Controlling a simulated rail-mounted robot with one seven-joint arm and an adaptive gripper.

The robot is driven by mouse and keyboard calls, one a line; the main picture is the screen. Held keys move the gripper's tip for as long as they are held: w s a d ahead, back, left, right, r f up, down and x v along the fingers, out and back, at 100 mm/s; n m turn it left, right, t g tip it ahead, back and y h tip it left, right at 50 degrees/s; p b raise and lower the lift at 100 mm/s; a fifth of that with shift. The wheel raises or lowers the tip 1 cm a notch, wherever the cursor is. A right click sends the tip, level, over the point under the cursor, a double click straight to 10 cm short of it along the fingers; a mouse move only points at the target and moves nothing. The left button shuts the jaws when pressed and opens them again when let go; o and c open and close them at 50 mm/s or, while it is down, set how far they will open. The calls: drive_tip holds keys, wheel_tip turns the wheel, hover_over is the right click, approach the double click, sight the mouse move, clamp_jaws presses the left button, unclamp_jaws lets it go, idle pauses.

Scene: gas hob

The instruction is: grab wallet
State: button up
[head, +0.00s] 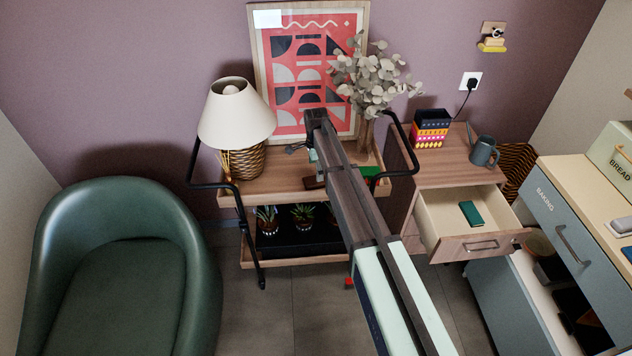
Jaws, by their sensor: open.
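A small flat teal item (471,213), which could be a wallet or a small book, lies in the open drawer (435,233) of the wooden cabinet. A small dark brown flat item (314,183), which could also be a wallet, lies on the top tray of the wooden cart (285,180), partly covered by my arm. I cannot tell for sure which is the wallet. My gripper (296,148) shows only as a small dark shape above the cart, beyond my arm and left of it. It is open. It is apart from the drawer, and no held thing shows.
A lamp (236,115), a framed print (290,90) and a vase of leaves (365,130) stand on the cart. Black handles (220,185) rise at its ends. A green armchair (125,270) is at left.

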sight(316, 182)
wheel_tip(316, 182, down, 5)
drive_tip(key=shift+r+p, duration=0.1)
drive_tip(key=shift+p, duration=0.7)
drive_tip(key=c, duration=1.3)
